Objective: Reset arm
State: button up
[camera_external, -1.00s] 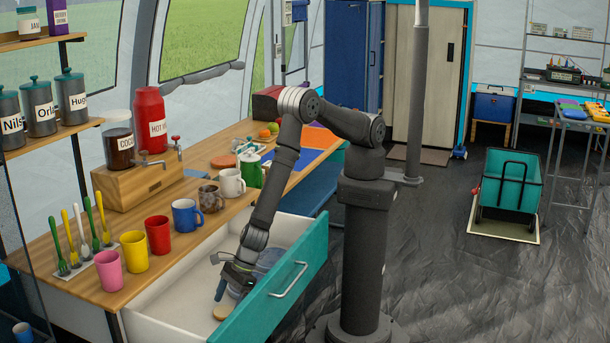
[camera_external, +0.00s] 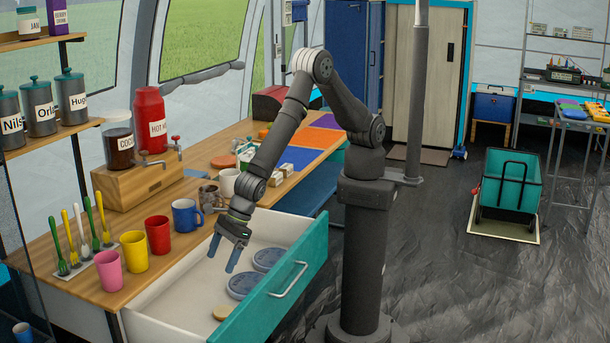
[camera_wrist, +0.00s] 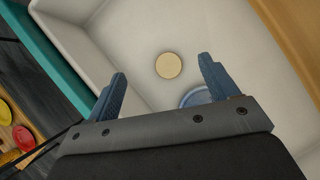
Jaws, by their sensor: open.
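My gripper (camera_external: 223,258) is open and empty, pointing down above the open white drawer (camera_external: 166,312) with its teal front (camera_external: 310,262). In the wrist view its two blue fingers (camera_wrist: 163,90) are spread apart with nothing between them. Inside the drawer lie two round blue-grey lids or dishes (camera_external: 243,286), (camera_external: 267,259) and a small round tan disc (camera_external: 222,312). The tan disc also shows in the wrist view (camera_wrist: 169,66), with part of one blue dish (camera_wrist: 196,97) below it, partly hidden by my gripper.
On the counter left of my gripper stand pink (camera_external: 109,270), yellow (camera_external: 134,251), red (camera_external: 158,235) and blue (camera_external: 185,216) mugs. Further back are a patterned mug (camera_external: 209,197) and a white mug (camera_external: 229,182). A drink dispenser (camera_external: 119,145) stands behind them.

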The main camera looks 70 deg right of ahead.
jog(key=w+r, duration=0.1)
jog(key=r, duration=1.4)
jog(key=w+d+r, duration=0.1)
jog(key=w+r, duration=0.1)
jog(key=r, duration=1.3)
jog(key=shift+w+d+m, duration=0.15)
jog(key=shift+w+m, duration=0.15)
jog(key=shift+o, duration=0.2)
jog(key=o, duration=0.4)
